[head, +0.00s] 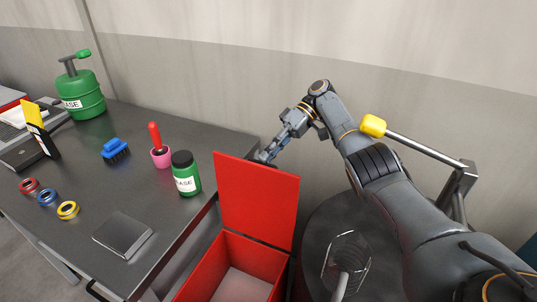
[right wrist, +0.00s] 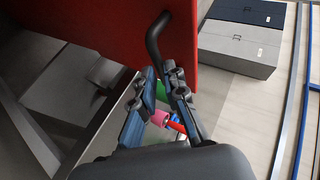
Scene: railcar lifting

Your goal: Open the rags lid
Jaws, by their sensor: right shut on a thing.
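The red bin (head: 262,252) stands beside the table with its red lid (head: 257,200) swung up to about upright, so the bin's mouth is open. A pale grey surface (head: 240,287) shows inside; I cannot tell whether it is rags. My right gripper (head: 264,157) is at the lid's top edge, partly hidden behind it. In the right wrist view the gripper (right wrist: 163,80) is shut on the lid's black bent handle (right wrist: 155,38), which joins the red lid (right wrist: 95,25). My left gripper is not in view.
A dark round drum (head: 325,220) and a yellow-tipped lever (head: 373,125) are close to my right arm.

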